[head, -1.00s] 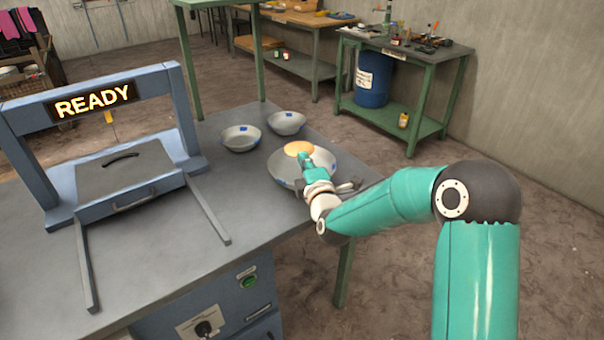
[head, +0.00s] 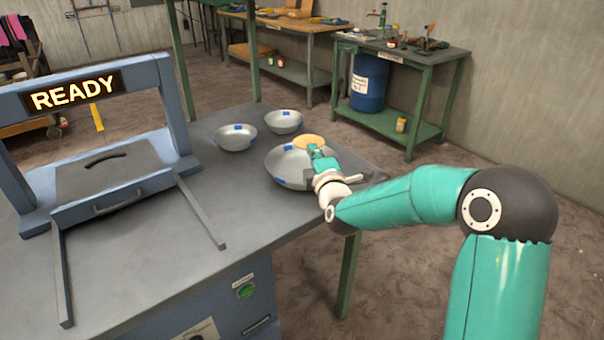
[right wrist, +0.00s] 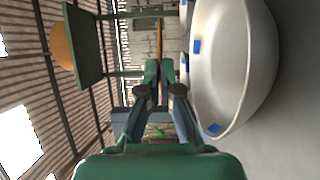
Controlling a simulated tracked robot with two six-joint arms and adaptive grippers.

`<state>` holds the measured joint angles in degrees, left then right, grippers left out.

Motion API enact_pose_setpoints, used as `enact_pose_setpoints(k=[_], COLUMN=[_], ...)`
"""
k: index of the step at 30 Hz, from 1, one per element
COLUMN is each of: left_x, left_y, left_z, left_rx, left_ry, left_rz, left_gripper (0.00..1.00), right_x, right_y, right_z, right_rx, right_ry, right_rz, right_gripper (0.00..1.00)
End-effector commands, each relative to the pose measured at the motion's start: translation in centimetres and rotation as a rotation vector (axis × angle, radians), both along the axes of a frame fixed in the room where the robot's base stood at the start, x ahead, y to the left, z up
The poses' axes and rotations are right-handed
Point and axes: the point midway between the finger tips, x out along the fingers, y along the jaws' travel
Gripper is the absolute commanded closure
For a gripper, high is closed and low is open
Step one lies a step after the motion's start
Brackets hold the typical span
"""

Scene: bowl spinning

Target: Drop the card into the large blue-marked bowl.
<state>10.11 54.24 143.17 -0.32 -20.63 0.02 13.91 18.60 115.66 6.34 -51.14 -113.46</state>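The card is a flat, round-looking orange-yellow piece (head: 309,142). It shows edge-on as a thin orange strip in the right wrist view (right wrist: 160,38). My right gripper (head: 314,153) is shut on it and holds it over the back right part of the large bowl. The large metal bowl (head: 283,168) has blue marks on its rim and stands near the table's right edge. Its pale wall and blue marks fill the right of the right wrist view (right wrist: 235,70). The card looks apart from the bowl, but its height above the rim is hard to judge. My left gripper is out of view.
Two smaller bowls with blue marks, one nearer (head: 236,141) and one farther (head: 284,124), stand behind and left of the large bowl. A blue press-like frame with a "READY" sign (head: 75,93) stands at the left. The grey table top (head: 140,245) is clear in front.

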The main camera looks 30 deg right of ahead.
Motion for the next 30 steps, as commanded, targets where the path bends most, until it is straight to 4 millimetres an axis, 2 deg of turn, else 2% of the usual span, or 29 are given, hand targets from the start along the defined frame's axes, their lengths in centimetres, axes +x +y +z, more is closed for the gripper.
enact_pose_setpoints(k=[7, 14, 24, 30], left_x=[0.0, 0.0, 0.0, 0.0], left_y=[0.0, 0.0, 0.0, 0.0], left_z=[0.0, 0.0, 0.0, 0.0], left_rx=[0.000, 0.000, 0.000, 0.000], left_ry=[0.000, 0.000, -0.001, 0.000], left_rz=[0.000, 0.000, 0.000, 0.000], left_gripper=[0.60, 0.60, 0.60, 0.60], right_x=[0.0, 0.0, -0.2, -2.0], right_y=[0.0, -0.1, 0.0, 0.7], right_z=[-0.1, -0.1, -0.1, -0.1], right_rx=[0.000, 0.000, 0.000, 0.000], right_ry=[0.000, 0.000, 0.001, 0.001], right_rz=[0.000, -0.001, -0.001, 0.000], right_gripper=[1.00, 0.65, 0.65, 0.65])
